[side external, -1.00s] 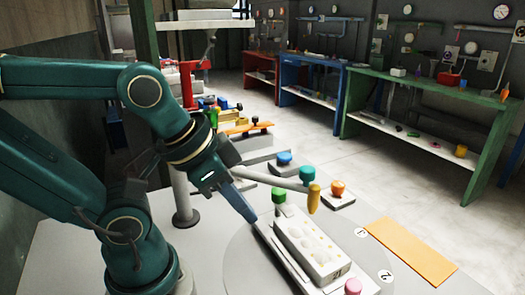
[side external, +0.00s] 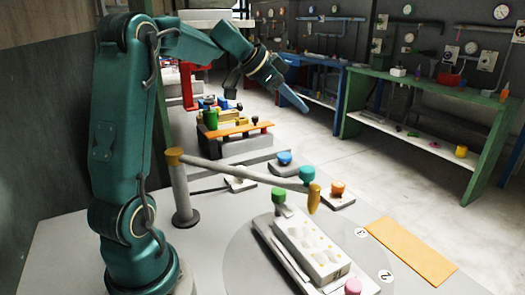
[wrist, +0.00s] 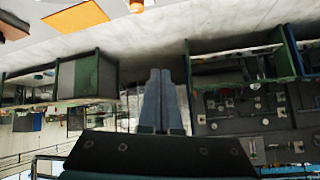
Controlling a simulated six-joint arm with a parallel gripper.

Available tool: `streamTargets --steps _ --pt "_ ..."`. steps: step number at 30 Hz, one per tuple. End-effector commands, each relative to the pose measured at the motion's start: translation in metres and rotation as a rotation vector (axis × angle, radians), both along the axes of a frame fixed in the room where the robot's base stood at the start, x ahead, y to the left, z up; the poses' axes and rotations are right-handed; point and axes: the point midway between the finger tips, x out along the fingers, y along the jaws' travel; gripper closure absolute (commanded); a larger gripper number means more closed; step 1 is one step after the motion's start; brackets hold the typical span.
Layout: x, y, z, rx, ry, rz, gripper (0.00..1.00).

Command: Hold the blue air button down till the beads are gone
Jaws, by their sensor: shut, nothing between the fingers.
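The blue button (side external: 284,158) sits on a small grey base near the back of the table, left of the orange button. A white mould block (side external: 312,248) lies on the round plate at the front, with small yellowish beads (side external: 318,238) in and around its hollows. My gripper (side external: 304,108) is shut and empty, raised in the air above and behind the blue button in the picture, pointing down to the right, apart from everything. In the wrist view my gripper (wrist: 160,73) shows its two fingers together; the blue button is not seen there.
A grey swing arm with a teal knob (side external: 307,174) and yellow nozzle (side external: 314,200) reaches over the mould. Around it are a green button (side external: 278,195), orange button (side external: 338,187), pink knob (side external: 353,286) and orange mat (side external: 411,250). Workbenches (side external: 430,100) stand behind.

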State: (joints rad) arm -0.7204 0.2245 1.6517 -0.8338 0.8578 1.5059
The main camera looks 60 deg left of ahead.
Motion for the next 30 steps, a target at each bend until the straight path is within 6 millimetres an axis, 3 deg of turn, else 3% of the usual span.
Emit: streamTargets --steps 1,3,6,10,17,30 --pt "0.001 0.027 -0.01 -0.017 0.0 0.046 1.0" --pt "0.0 0.056 -0.02 -0.042 -0.002 0.101 1.0" --pt "-0.007 0.09 -0.037 -0.085 0.006 0.183 1.0" --pt "-0.021 0.118 -0.059 -0.125 0.033 0.254 1.0" --pt "-0.031 0.131 -0.067 -0.142 0.046 0.293 1.0" --pt "-0.021 0.129 -0.077 -0.143 0.048 0.288 1.0"
